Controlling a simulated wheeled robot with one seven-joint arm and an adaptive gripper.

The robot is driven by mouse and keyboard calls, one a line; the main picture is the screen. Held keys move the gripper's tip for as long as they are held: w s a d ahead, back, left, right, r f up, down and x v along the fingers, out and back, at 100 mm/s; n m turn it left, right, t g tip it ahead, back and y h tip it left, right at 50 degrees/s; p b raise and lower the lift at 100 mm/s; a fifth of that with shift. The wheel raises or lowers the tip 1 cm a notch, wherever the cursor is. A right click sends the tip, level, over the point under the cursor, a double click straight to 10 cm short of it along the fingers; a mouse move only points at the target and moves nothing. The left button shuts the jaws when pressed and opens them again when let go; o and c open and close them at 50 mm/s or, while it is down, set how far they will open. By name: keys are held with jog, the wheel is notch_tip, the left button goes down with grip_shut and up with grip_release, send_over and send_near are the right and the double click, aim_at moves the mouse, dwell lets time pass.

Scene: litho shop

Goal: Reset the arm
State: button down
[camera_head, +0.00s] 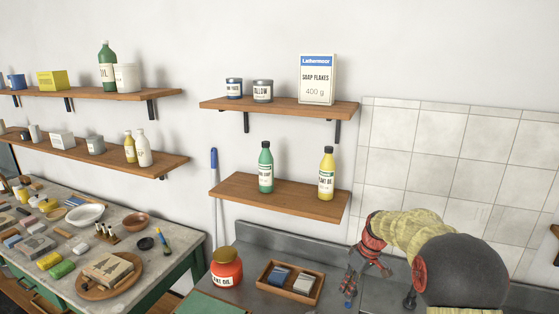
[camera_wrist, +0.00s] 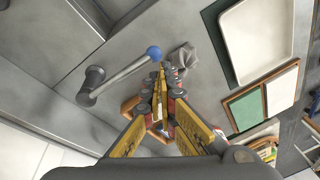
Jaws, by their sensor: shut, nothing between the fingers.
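My gripper (camera_head: 349,297) hangs from my bent arm at the right of the head view, with its fingers pointing down over the grey metal counter (camera_head: 270,240). It is just right of a small wooden tray (camera_head: 262,283). In the wrist view, the yellow fingers of my gripper (camera_wrist: 162,76) run together at their tips and hold nothing. Parts of orange-brown objects show behind the fingers, mostly hidden by them.
A red-orange jar (camera_head: 226,272) stands left of the tray. Shelves with bottles (camera_head: 278,200) hang above. A cluttered worktable (camera_head: 190,240) is at left.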

jog(key=s+a+r+m+t+h, duration=0.1)
jog(key=s+r, duration=0.4)
jog(key=s, duration=0.8)
jog(key=s+a+r+m+t+h+b, duration=0.1)
jog(key=s+r, duration=0.5)
jog(key=s, duration=0.7)
jog(key=s+a+r+m+t, duration=0.1)
jog(key=s+r+m+t, duration=0.2)
jog(key=s, duration=1)
notch_tip(320, 180, up, 2)
jog(key=shift+s+a+r+m+h+b, duration=0.2)
jog(key=shift+s+a+m+h+b, duration=0.2)
jog(key=shift+m, duration=0.7)
